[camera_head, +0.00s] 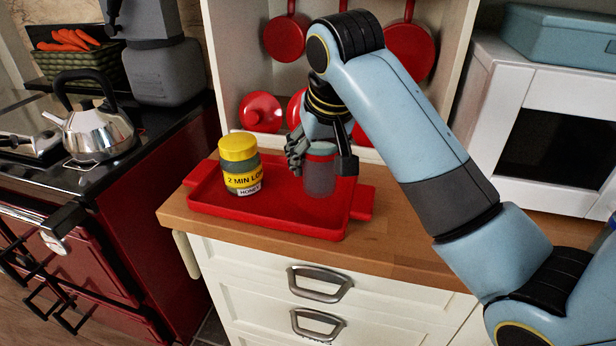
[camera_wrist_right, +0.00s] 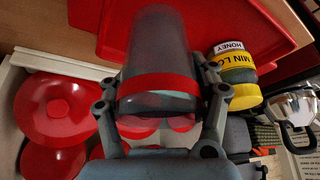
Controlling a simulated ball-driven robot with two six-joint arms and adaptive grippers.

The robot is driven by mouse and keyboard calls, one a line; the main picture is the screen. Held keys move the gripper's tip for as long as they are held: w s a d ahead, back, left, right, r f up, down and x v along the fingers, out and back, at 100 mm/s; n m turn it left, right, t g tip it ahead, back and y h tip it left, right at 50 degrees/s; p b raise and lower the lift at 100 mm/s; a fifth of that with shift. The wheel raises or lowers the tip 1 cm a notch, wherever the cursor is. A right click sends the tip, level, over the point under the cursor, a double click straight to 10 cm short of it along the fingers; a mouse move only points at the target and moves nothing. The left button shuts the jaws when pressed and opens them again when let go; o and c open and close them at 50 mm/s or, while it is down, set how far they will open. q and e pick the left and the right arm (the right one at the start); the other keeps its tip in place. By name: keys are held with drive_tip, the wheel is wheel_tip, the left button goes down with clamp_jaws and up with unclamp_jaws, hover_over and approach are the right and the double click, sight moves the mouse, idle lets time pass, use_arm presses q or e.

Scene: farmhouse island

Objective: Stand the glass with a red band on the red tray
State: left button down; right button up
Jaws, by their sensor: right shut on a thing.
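The glass with a red band (camera_head: 320,178) is upright at the right part of the red tray (camera_head: 290,222). My right gripper (camera_head: 321,160) is shut on the glass near its rim, around the red band. In the right wrist view the glass (camera_wrist_right: 156,50) sits between the two fingers of the gripper (camera_wrist_right: 160,100), with the red tray (camera_wrist_right: 225,18) beyond it. I cannot tell whether the glass's base touches the tray. My left gripper does not show.
A honey jar (camera_head: 239,165) with a yellow lid stands on the tray's left part. Red pans and lids (camera_head: 262,111) are behind in the shelf. A kettle (camera_head: 97,130) stands on the stove at left. A white microwave (camera_head: 545,125) is at right. The tray's front middle is clear.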

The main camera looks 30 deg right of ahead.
sight(310, 179)
drive_tip(key=shift+w+a+f, duration=0.45)
drive_tip(key=shift+w+a, duration=0.05)
drive_tip(key=shift+f, duration=1.95)
drive_tip(key=o, duration=1.5)
drive_tip(key=shift+f, duration=0.15)
drive_tip(key=shift+c, duration=0.2)
drive_tip(key=p+v, duration=0.1)
drive_tip(key=v, duration=1.1)
